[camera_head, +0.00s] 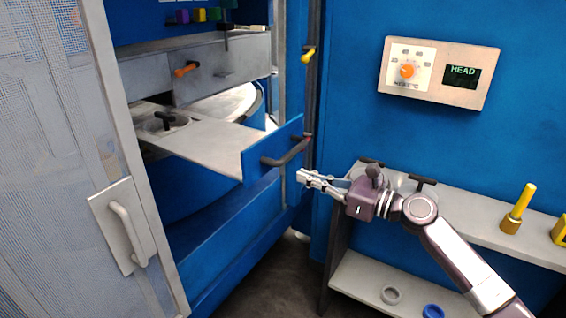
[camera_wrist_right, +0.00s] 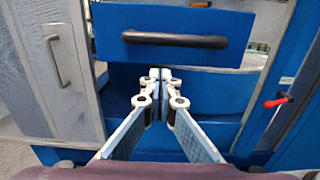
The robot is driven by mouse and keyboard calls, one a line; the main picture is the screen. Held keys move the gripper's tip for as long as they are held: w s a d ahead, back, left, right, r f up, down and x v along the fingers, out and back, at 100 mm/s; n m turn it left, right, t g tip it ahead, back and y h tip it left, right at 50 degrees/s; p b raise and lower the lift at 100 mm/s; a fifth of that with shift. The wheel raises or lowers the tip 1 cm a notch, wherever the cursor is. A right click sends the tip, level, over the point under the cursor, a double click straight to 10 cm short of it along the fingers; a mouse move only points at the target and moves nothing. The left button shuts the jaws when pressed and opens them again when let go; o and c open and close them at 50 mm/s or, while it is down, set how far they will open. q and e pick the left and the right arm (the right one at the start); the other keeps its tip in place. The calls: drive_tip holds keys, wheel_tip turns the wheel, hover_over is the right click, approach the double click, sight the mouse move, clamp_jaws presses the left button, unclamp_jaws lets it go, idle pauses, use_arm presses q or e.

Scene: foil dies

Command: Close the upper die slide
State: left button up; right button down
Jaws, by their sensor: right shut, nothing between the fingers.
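A die slide (camera_head: 205,138) is pulled out of the blue machine in the head view. Its blue front panel (camera_head: 256,160) carries a dark bar handle (camera_head: 287,153). A round die with a black T-grip (camera_head: 165,120) sits on the slide's plate. My right gripper (camera_head: 302,177) is shut and empty, just in front of and a little below the handle, and looks apart from it. In the right wrist view, the blue panel (camera_wrist_right: 240,42) and handle (camera_wrist_right: 175,40) are beyond and above the closed fingertips (camera_wrist_right: 160,74). My left gripper is not in view.
A mesh door (camera_head: 60,130) with a grey handle (camera_head: 125,228) stands open at left. A grey unit with an orange handle (camera_head: 186,69) is above the slide. A shelf (camera_head: 480,222) with yellow-handled tools (camera_head: 520,205) is at right. A control panel (camera_head: 438,72) reads HEAD.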

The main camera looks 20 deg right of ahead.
drive_tip(key=p+x, duration=0.3)
drive_tip(key=x, duration=0.3)
drive_tip(key=shift+w+a, duration=0.25)
drive_tip(key=shift+w, duration=0.1)
